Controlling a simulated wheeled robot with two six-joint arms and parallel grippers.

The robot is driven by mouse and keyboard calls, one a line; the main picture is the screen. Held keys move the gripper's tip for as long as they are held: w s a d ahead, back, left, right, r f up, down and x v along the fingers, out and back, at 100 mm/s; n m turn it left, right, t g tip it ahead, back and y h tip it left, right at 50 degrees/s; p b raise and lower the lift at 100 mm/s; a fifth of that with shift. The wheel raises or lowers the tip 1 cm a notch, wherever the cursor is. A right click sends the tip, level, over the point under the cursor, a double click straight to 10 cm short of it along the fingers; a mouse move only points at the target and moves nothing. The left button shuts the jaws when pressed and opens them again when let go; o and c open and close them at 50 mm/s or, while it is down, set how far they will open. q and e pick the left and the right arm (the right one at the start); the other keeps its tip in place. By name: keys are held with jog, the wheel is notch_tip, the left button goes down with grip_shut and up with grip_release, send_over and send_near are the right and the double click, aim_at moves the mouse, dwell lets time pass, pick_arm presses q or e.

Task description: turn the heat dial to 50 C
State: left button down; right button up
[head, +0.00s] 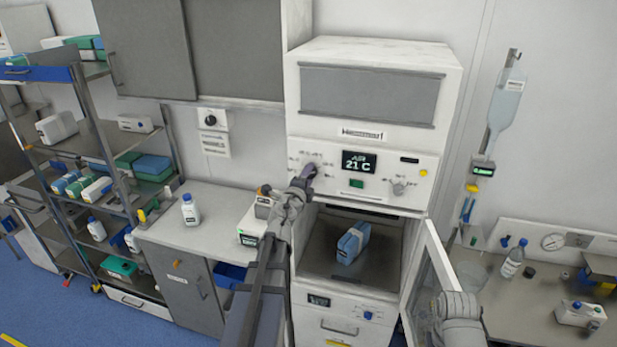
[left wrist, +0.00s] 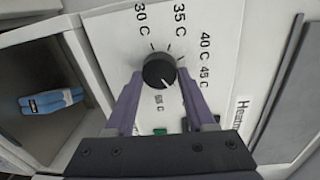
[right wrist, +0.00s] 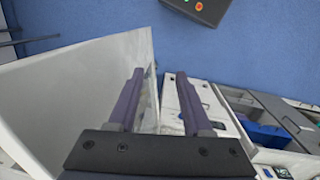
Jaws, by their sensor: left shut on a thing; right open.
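The black heat dial (left wrist: 158,70) is on the white front of the warming cabinet (head: 375,65). The dial's white mark points to the lower right in the left wrist view, between the 45 C label and that further label. My left gripper (left wrist: 160,82) is shut on the dial, one finger on each side. In the head view the left gripper (head: 308,172) hides the dial. The display (head: 359,163) reads AIR 21 C. My right gripper (right wrist: 160,85) is open and empty.
The cabinet's lower door (head: 432,265) stands open, close to my right arm. A blue and white pack (head: 352,243) lies inside. A counter (head: 215,213) with a bottle (head: 190,210) is on the left.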

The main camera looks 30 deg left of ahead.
pick_arm(q)
jog(key=shift+d, duration=0.1)
jog(key=shift+c, duration=1.2)
grip_release()
jog(key=v, duration=0.7)
jog(key=shift+s+p, duration=0.35)
jog(key=shift+s, duration=0.05)
